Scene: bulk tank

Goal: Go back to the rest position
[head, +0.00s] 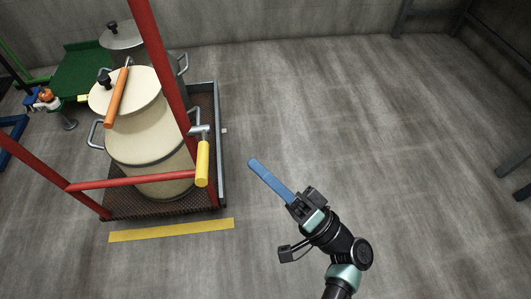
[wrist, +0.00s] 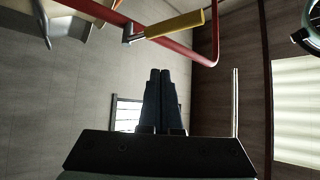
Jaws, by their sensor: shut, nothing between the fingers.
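My gripper (head: 270,181) is shut and empty. In the head view its blue fingers point up and to the left over open floor, to the right of the tank platform. In the wrist view the two dark fingers (wrist: 161,75) lie side by side with nothing between them. My arm enters from the bottom of the head view, bent at a dark joint. The fingers appear apart from the yellow handle (head: 202,163), which also shows above them in the wrist view (wrist: 170,26).
A cream tank (head: 150,148) with an orange-handled lid stands on a dark platform behind red rails (head: 130,181). A yellow strip (head: 170,231) marks the floor in front. A green table (head: 85,70) is at the back left. The floor (head: 370,120) to the right is clear.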

